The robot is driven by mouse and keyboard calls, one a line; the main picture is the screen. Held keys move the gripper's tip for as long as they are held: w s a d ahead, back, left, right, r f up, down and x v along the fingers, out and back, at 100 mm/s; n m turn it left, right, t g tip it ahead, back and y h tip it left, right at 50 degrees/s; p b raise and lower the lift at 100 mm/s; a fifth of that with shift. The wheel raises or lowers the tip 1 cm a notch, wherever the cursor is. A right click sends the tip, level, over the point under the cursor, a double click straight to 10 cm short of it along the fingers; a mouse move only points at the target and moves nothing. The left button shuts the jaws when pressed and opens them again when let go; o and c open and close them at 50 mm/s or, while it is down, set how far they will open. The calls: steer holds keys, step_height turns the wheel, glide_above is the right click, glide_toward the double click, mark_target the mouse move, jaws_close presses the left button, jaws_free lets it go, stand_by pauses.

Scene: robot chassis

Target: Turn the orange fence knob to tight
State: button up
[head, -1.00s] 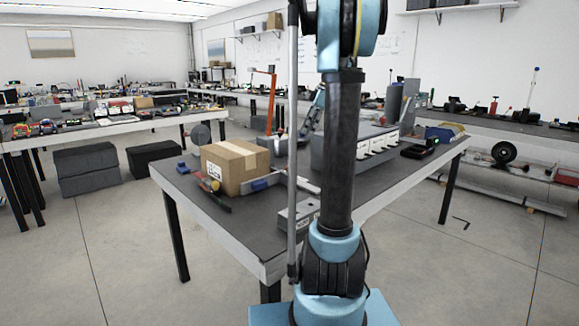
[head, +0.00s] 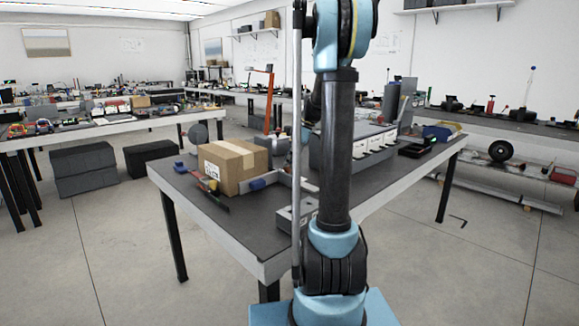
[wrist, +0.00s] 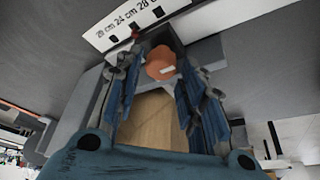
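The orange fence knob (wrist: 160,62) shows in the wrist view, with a pale mark on its face. It lies between the tips of my gripper (wrist: 160,72), near the far end of the fingers. The two dark-blue fingers are apart, one on each side of the knob, and I see no clear contact. Above the knob is a white scale strip (wrist: 125,22) with cm marks and a small red pointer (wrist: 135,33) near its edge. The head view does not show the knob clearly; my arm column blocks part of the table.
A cardboard box (head: 226,170) stands on the workbench (head: 245,233); brown cardboard (wrist: 153,118) also shows between the fingers in the wrist view. A grey unit with white panels (head: 372,148) is to the right. Floor around the bench is clear nearby.

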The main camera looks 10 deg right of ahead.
steer(key=shift+x, duration=0.95)
steer(key=c, duration=0.8)
steer(key=shift+o, duration=0.2)
steer(key=shift+m, duration=0.4)
steer(key=shift+m+t+h, duration=0.3)
steer(key=shift+m+t, duration=0.2)
steer(key=shift+m, duration=0.8)
steer(key=shift+m+t+h, duration=0.3)
steer(key=shift+m+t, duration=0.2)
steer(key=shift+m, duration=0.8)
steer(key=o, duration=0.8)
steer(key=shift+c, duration=0.2)
